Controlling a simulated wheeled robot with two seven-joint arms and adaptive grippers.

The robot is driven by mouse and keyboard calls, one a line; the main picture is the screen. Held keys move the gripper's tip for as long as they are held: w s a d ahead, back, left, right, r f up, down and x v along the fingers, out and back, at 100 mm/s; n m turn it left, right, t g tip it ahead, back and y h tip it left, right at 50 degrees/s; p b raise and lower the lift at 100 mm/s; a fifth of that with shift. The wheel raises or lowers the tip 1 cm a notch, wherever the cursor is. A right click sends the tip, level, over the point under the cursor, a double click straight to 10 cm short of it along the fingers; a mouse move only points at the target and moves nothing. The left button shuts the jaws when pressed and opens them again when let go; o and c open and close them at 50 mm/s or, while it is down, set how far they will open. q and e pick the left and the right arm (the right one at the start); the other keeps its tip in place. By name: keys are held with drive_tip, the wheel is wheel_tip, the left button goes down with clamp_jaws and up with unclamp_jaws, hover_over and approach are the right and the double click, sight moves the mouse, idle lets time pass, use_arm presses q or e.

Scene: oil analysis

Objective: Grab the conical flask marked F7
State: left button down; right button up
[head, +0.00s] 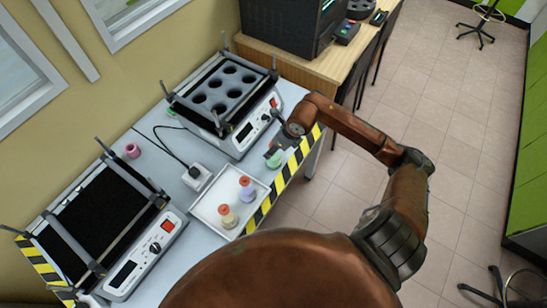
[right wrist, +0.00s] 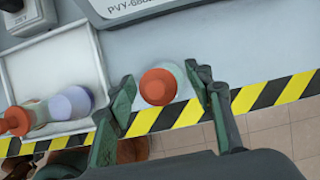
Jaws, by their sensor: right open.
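A conical flask with an orange stopper (right wrist: 157,87) and a pale green body stands by the table's striped edge. In the right wrist view it is between the two fingers of my open right gripper (right wrist: 160,92), apparently not pinched. In the head view the green flask (head: 274,158) is partly hidden by my right gripper (head: 283,146). Two more stoppered flasks, one purple (head: 248,192) and one yellow (head: 229,218), stand on a white tray (head: 204,213). No F7 mark is legible on any flask. My left gripper is out of view.
A shaker with a holed rack (head: 218,98) stands behind the green flask. Another shaker with a black top (head: 95,220) stands at the left, with a small pink item (head: 132,151) behind it. A white socket box (head: 197,177) and cable lie between them.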

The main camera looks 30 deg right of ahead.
clamp_jaws()
idle(0.5)
